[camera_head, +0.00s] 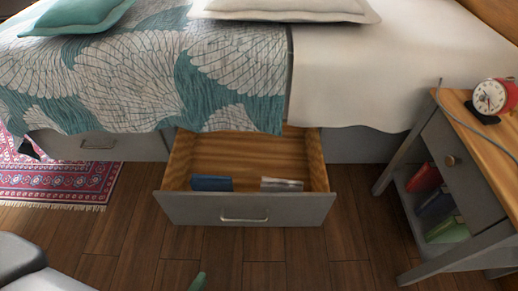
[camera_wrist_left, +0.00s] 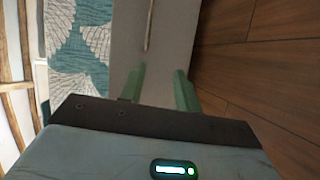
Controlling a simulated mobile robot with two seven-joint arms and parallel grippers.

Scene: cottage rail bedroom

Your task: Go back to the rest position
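My left gripper (camera_wrist_left: 159,84) shows in the left wrist view as two green fingers held apart, with nothing between them. In the head view only a green fingertip (camera_head: 198,281) shows at the bottom edge, in front of the drawer and apart from it. A grey part of my arm is at the lower left. My right gripper is in neither view.
An under-bed drawer (camera_head: 245,214) stands pulled out, holding a blue item (camera_head: 212,184) and a greyish item (camera_head: 282,185). A nightstand (camera_head: 470,176) with a red clock (camera_head: 490,97) is at the right. Wooden floor (camera_head: 345,235) before the drawer is clear.

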